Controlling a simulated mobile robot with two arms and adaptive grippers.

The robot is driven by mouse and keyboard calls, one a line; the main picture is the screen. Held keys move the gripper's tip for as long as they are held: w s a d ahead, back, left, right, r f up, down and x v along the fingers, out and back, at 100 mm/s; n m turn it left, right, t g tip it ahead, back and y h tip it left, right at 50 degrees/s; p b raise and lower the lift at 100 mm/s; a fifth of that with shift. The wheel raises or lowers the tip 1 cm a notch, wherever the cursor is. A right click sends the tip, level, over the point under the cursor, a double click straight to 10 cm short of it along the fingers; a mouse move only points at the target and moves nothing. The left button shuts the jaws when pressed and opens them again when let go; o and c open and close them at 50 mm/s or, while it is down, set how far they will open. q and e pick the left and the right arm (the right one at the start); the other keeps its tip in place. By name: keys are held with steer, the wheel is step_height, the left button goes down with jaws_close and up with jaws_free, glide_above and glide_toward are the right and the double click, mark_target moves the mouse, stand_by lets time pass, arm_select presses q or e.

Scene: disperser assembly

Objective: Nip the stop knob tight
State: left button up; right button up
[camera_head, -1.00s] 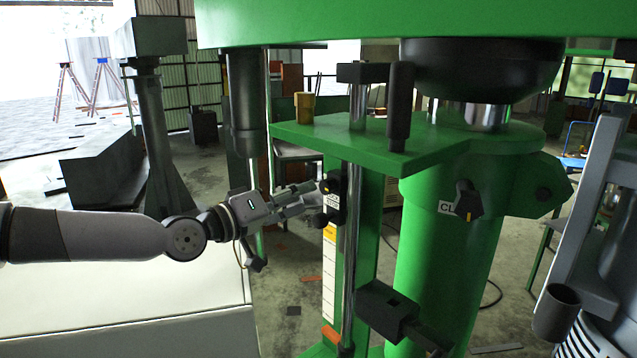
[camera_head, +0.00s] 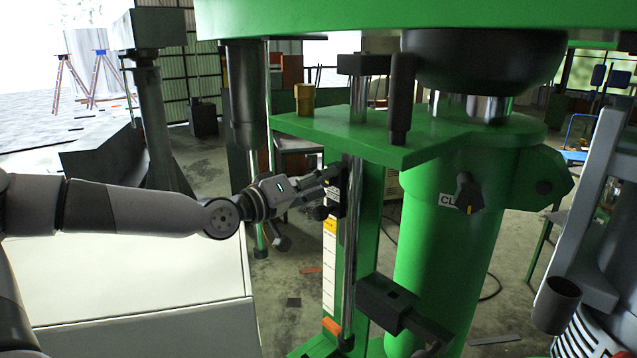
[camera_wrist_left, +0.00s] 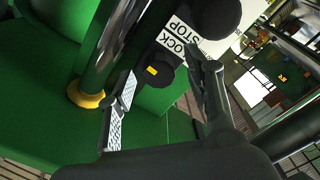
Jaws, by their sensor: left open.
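The stop block (camera_head: 342,191) is a black clamp on the upright steel rod, beside the green column, with a white label reading LOCK STOP in the left wrist view (camera_wrist_left: 178,38). A black knob with a yellow mark (camera_wrist_left: 160,70) sits next to that label. My left gripper (camera_wrist_left: 163,103) is open, with one finger on each side of this knob; I cannot tell whether either finger touches it. In the head view my left gripper (camera_head: 330,178) hides most of this knob. A second black knob (camera_head: 321,213) shows below the fingers.
The steel rod (camera_head: 350,250) and green column (camera_head: 370,240) stand close to the gripper, under a green plate (camera_head: 400,140). A lower black block (camera_head: 388,305) is on the rod. Another black knob (camera_head: 468,193) is on the thick green cylinder. A dark cup (camera_head: 556,306) is at right.

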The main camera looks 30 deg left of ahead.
arm_select(q)
steer(key=shift+c, duration=0.6)
jaws_close()
steer(key=shift+m, duration=1.3)
steer(key=m+b, duration=0.1)
steer(key=m, duration=0.1)
steer(key=shift+f+m+b, duration=0.1)
steer(key=shift+m+b, duration=0.2)
steer(key=shift+b, duration=0.05)
steer(key=m+b, duration=0.3)
steer(key=shift+m, duration=0.3)
steer(key=shift+m+b, duration=0.65)
steer(key=shift+m, duration=0.05)
steer(key=shift+r, duration=0.2)
